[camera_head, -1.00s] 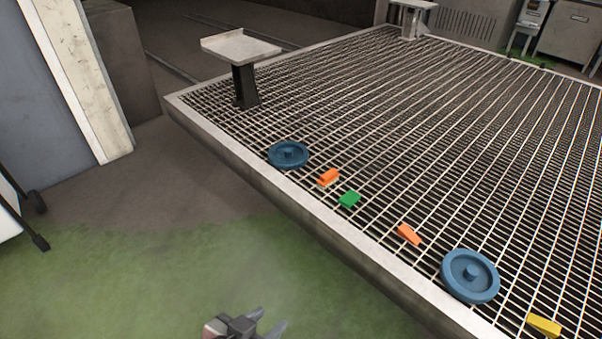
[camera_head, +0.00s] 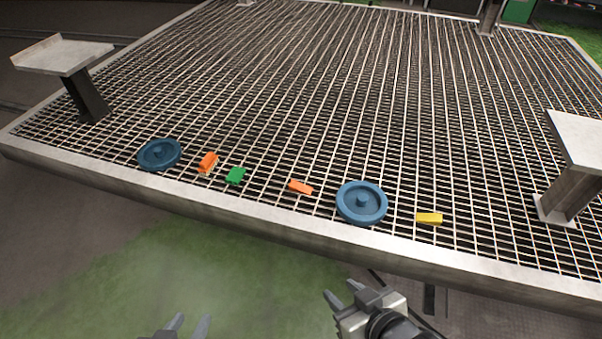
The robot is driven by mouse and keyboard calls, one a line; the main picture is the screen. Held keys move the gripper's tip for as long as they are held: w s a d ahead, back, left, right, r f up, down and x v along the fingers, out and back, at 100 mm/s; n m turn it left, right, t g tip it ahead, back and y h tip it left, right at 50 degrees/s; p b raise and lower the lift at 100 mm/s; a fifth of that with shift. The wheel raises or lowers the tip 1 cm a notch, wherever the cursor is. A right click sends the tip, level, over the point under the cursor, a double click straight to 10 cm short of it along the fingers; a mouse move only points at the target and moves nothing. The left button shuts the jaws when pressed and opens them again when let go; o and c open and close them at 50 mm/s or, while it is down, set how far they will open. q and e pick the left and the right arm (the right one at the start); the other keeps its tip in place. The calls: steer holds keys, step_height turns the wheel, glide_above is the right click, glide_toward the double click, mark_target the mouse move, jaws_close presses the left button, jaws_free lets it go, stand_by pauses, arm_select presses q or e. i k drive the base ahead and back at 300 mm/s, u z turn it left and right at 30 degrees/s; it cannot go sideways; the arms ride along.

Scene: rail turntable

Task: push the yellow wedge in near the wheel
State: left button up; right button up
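The yellow wedge (camera_head: 429,218) lies on the grating just right of the right-hand blue wheel (camera_head: 361,203), with a gap between them. The wheel lies flat with its hub up, near the platform's front edge. My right gripper (camera_head: 343,293) is in front of the platform, below the wheel, with its two fingers apart and nothing between them. My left gripper (camera_head: 188,326) is at the bottom edge of the view, its fingertips apart and empty. Most of the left arm is out of view.
An orange wedge (camera_head: 301,187) lies left of that wheel. A green wedge (camera_head: 235,176), another orange wedge (camera_head: 208,162) and a second blue wheel (camera_head: 160,154) lie further left. Pedestals stand at the left (camera_head: 85,95) and right (camera_head: 569,190). The platform's raised rim (camera_head: 270,226) runs along the front.

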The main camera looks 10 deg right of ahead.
mark_target(435, 219)
steer(key=z, duration=3.6)
steer(key=i, duration=1.95)
steer(key=u, duration=3.75)
steer(key=i, duration=0.25)
steer(key=u, duration=0.1)
